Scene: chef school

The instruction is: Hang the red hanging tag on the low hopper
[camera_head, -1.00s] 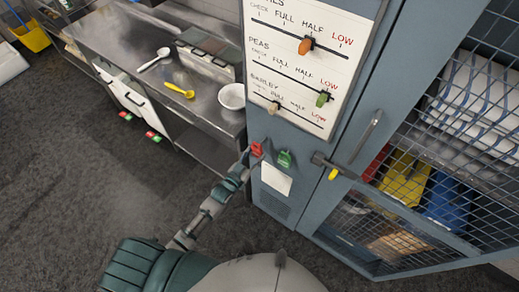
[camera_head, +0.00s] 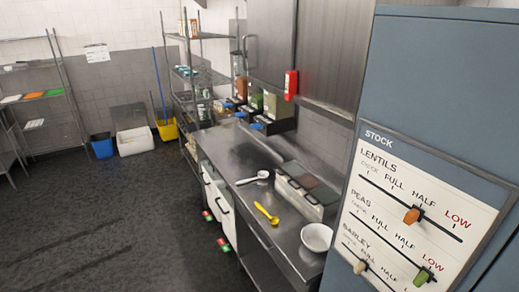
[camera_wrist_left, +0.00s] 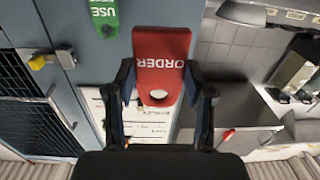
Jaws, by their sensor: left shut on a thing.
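The red hanging tag (camera_wrist_left: 160,55) is in my left gripper (camera_wrist_left: 160,92) in the left wrist view. It reads "ORDER" upside down and has a round hole near the palm end. The two fingers close on its sides. Neither gripper shows in the head view. The stock board (camera_head: 415,215) lists lentils, peas and barley. Several coloured hoppers, one green (camera_head: 276,105), stand at the back of the counter.
A green "USE" tag (camera_wrist_left: 104,14) hangs on the cabinet near a yellow padlock (camera_wrist_left: 38,62).

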